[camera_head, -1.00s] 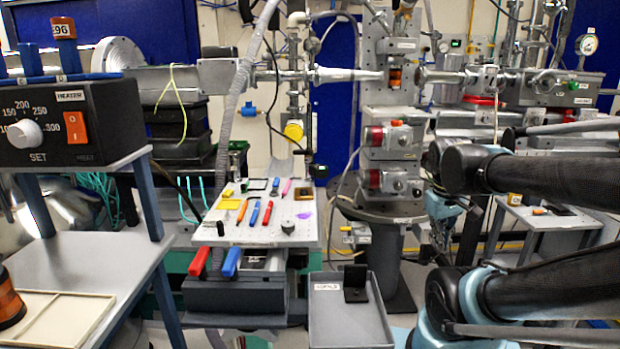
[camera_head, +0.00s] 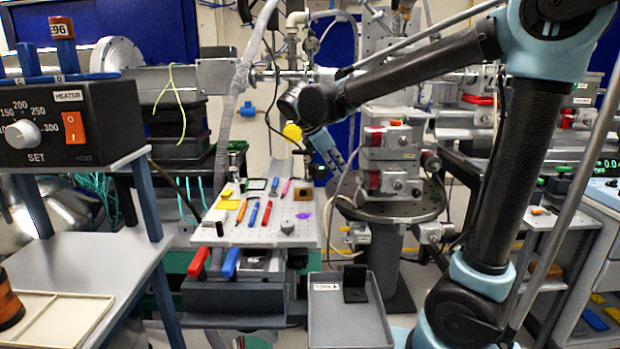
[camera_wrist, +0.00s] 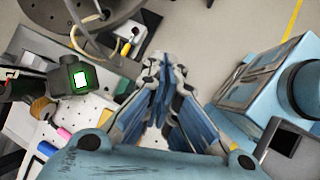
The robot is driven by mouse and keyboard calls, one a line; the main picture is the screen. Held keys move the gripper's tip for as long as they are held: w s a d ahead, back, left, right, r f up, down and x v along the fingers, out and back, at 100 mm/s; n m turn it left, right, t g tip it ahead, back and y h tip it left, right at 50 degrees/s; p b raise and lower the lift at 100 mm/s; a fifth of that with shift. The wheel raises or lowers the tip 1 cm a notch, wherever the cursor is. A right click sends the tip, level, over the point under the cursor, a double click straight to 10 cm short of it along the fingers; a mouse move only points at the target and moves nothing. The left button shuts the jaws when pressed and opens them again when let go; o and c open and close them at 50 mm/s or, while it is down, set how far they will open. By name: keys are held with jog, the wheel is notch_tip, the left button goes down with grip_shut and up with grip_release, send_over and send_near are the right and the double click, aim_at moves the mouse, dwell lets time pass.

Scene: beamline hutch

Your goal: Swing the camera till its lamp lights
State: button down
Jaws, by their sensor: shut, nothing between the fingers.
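A dark boxy camera-like unit (camera_wrist: 66,72) with a bright green lit square (camera_wrist: 81,79) on its face is at the left of the wrist view, near the white perforated board (camera_wrist: 92,112). I cannot make it out clearly in the head view. My gripper (camera_wrist: 164,62) is shut and empty, its blue fingers together, pointing up the picture to the right of the unit and apart from it. In the head view my gripper (camera_head: 333,160) is partly hidden by my wrist, right of the board and left of the round metal table.
The white perforated board (camera_head: 262,235) holds several pens and small blocks. The round table (camera_head: 405,211) carries stacked metal boxes. A grey tray (camera_head: 345,325) with a black bracket stands in front. A heater box (camera_head: 70,115) is at the left.

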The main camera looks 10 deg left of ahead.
aim_at(312, 175)
jog(key=s+a+n+t, duration=0.1)
jog(key=s+a+n, duration=0.15)
jog(key=a, duration=0.55)
jog(key=s+a+n+t, duration=0.1)
jog(key=s+a+n, duration=0.15)
jog(key=a, duration=0.55)
jog(key=shift+n, duration=0.4)
jog(key=x, duration=0.3)
jog(key=w+x, duration=0.1)
jog(key=x, duration=0.2)
jog(key=r+x, duration=0.1)
jog(key=x, duration=0.1)
jog(key=shift+w+d+f, duration=0.1)
jog(key=shift+w+f, duration=0.25)
jog(key=shift+w, duration=0.05)
jog(key=w+d, duration=0.2)
jog(key=shift+w+f, duration=0.3)
jog(key=shift+w+d, duration=0.3)
jog(key=shift+w, duration=0.25)
jog(key=shift+w+d+n+t, duration=0.3)
jog(key=shift+w+d+t, duration=0.1)
jog(key=shift+w+d, duration=0.05)
